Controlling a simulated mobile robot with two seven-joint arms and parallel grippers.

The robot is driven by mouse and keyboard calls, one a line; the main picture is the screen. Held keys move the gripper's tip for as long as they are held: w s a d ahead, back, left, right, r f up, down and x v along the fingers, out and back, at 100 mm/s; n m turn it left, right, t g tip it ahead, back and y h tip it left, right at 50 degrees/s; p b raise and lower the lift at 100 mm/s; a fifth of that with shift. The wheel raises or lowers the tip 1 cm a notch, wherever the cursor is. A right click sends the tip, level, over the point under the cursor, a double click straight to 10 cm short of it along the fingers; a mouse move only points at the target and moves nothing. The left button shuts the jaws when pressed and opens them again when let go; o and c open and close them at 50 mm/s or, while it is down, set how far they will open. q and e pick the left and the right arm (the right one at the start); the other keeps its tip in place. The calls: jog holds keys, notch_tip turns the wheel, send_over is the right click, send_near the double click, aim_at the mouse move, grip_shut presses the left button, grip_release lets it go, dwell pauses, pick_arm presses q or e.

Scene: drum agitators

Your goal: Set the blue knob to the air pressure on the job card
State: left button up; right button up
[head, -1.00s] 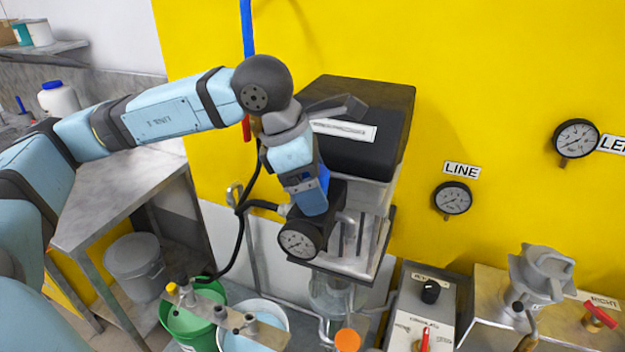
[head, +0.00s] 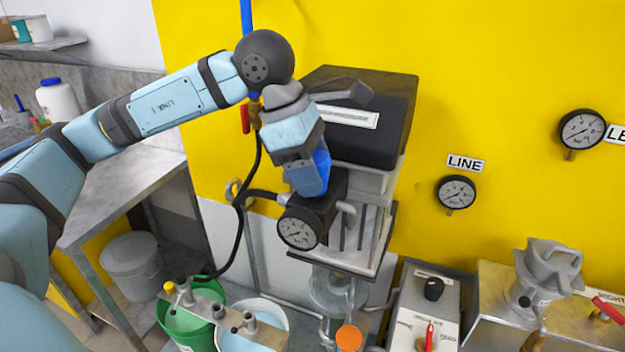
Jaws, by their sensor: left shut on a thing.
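My left gripper (head: 314,187) points down onto the black regulator (head: 322,205) at the front of the dark-topped machine. It is shut on the blue knob (head: 318,166), which shows only partly as a bright blue patch at the jaws; I cannot separate it clearly from the gripper. The regulator's round gauge (head: 297,232) faces me just below the gripper. Its needle and numbers are too small to read. A white printed label (head: 346,117) lies on the machine's black top; its text is unreadable, and I cannot tell whether it is the job card. My right gripper is out of view.
Gauges marked LINE (head: 456,193) and partly LE (head: 581,130) hang on the yellow wall. A black hose (head: 242,220) runs left of the regulator. A grey control box (head: 425,305) stands lower right. Green and white buckets (head: 187,325) stand below. A steel table (head: 125,200) is left.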

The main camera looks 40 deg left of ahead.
pick_arm(q)
jog(key=shift+f+m+g+b, duration=0.3)
jog(key=shift+m+b, duration=0.6)
jog(key=shift+m+g+h+b, duration=0.3)
jog(key=shift+m+b, duration=0.55)
jog(key=shift+m, duration=0.05)
jog(key=m+g+b, duration=0.2)
jog(key=m+b, duration=0.2)
jog(key=m, duration=0.1)
jog(key=shift+r+m, duration=0.15)
jog(key=shift+m, duration=0.15)
jog(key=shift+m+g, duration=0.3)
jog(key=shift+m, duration=0.1)
jog(key=shift+r+m, duration=0.1)
jog(key=shift+m, duration=0.4)
jog(key=shift+r+m+g+y, duration=0.15)
jog(key=shift+m+g+y, duration=0.4)
jog(key=shift+m, duration=0.55)
jog(key=shift+m+y+p, duration=0.25)
jog(key=shift+m+p, duration=0.15)
jog(key=shift+m, duration=0.5)
jog(key=shift+g, duration=0.25)
